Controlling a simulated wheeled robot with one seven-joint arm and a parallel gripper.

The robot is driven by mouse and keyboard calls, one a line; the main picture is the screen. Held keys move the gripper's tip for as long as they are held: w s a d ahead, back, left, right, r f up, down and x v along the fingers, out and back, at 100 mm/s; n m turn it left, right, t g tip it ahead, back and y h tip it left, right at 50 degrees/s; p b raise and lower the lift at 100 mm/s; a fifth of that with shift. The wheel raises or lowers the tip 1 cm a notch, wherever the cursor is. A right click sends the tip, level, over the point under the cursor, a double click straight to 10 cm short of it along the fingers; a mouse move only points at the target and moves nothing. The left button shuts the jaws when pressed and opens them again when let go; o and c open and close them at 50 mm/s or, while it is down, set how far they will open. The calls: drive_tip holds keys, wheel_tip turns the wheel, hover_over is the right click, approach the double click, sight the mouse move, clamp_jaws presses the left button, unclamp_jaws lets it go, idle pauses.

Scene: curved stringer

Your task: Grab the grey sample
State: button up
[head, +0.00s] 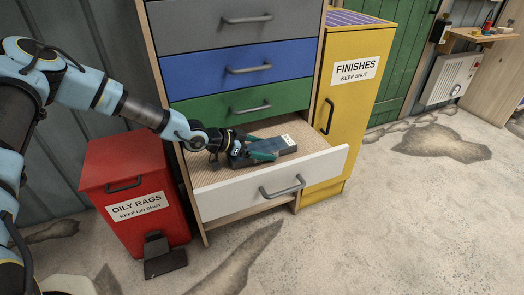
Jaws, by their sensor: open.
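The grey sample (278,147) looks like a flat dark grey block with a small white label. It lies inside the open white drawer (240,194), on the drawer's bare tan floor. My gripper (266,146) reaches into the drawer from the left, with its teal fingers apart over and beside the block. The fingers cover part of the block, and I cannot tell whether they touch it.
Above the open drawer are shut green (245,104), blue (240,68) and grey (230,22) drawers. A red oily rags bin (115,165) stands at the left, a yellow finishes cabinet (362,95) at the right. Stained floor (400,220) lies clear in front.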

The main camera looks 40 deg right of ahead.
drive_tip(key=c, duration=1.4)
